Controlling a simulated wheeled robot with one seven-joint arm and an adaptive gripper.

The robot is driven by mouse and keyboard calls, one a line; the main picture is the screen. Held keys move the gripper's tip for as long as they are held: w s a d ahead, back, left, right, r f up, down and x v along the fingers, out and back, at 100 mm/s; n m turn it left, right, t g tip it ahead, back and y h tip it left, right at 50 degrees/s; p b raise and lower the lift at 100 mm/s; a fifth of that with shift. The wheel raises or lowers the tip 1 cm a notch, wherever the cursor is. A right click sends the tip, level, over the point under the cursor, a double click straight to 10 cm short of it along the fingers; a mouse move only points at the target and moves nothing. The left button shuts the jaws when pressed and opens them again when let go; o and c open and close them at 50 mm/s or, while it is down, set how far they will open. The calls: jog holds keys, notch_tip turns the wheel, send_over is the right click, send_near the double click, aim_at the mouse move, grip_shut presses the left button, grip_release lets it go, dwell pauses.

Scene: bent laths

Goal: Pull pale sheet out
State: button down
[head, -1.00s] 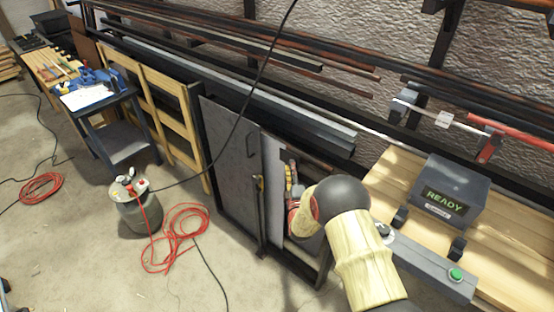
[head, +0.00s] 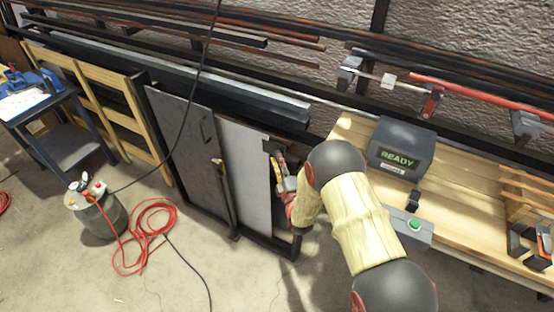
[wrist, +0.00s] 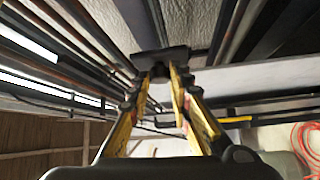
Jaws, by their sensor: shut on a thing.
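The pale sheet (head: 243,170) stands upright in a dark rack, right of a darker grey panel (head: 180,135) that borders its left side in the head view. My gripper (head: 272,150) is at the sheet's upper right edge, shut on it. My arm hides part of the rack's right end. In the wrist view my yellow-sided gripper fingers (wrist: 160,72) meet at dark tips; the sheet cannot be told clearly there.
An upright bar with a yellow top (head: 222,180) stands before the panels. A workbench (head: 455,215) with a READY box (head: 402,148) is at right. A red hose (head: 145,235) and a canister (head: 97,212) lie and stand on the floor at left. Long bars (head: 190,75) run above the rack.

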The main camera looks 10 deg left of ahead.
jog(key=c, duration=1.9)
grip_release()
jog(key=shift+f, duration=0.2)
jog(key=shift+o, duration=1.4)
jog(key=shift+r, duration=0.1)
jog(key=r+v, duration=0.1)
jog(key=v, duration=1.1)
jog(key=shift+f, duration=0.4)
